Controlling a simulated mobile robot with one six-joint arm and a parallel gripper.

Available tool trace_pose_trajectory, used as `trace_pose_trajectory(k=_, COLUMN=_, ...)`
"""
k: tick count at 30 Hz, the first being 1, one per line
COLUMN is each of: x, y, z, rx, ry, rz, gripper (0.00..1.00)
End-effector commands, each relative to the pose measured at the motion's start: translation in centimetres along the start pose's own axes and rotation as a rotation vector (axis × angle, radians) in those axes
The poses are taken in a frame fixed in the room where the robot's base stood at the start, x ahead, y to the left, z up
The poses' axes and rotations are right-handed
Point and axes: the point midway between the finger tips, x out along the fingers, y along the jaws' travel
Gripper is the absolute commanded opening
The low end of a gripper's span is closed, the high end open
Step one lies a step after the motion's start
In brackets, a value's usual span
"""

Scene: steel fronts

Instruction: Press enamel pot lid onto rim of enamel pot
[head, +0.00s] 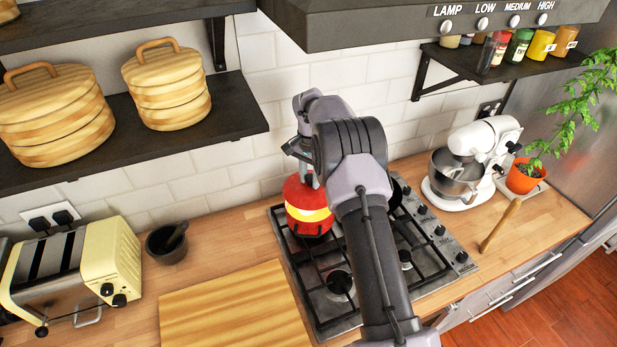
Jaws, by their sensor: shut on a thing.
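A red enamel pot (309,226) with a yellow band stands on the left rear part of the gas hob. The red enamel pot lid (297,189) is at the top of the pot, partly hidden by my arm. My gripper (308,178) is above the pot, pointing down, and is shut on the lid. My wrist and forearm cover the right side of the pot and much of the lid. I cannot tell whether the lid touches the rim all the way round.
The black-grated hob (333,317) lies under my arm. A cutting board (232,310), dark mortar (166,244) and cream toaster (75,270) are to the left. A stand mixer (470,170) is at right. A dark shelf (150,150) and range hood (400,22) hang above.

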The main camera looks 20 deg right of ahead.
Motion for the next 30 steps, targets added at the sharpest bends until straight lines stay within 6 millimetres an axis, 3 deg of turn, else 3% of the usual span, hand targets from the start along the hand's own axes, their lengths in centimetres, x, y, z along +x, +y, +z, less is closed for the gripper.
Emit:
trace_pose_trajectory(k=8, x=0.3, y=0.0, z=0.1, rx=-0.001, ry=0.001, rz=0.0, gripper=0.0)
trace_pose_trajectory(k=19, x=4.2, y=0.0, z=0.1, rx=0.0, ry=0.0, rz=0.0, gripper=0.0)
trace_pose_trajectory(k=30, x=4.2, y=0.0, z=0.0, rx=-0.001, ry=0.001, rz=-0.001, gripper=0.0)
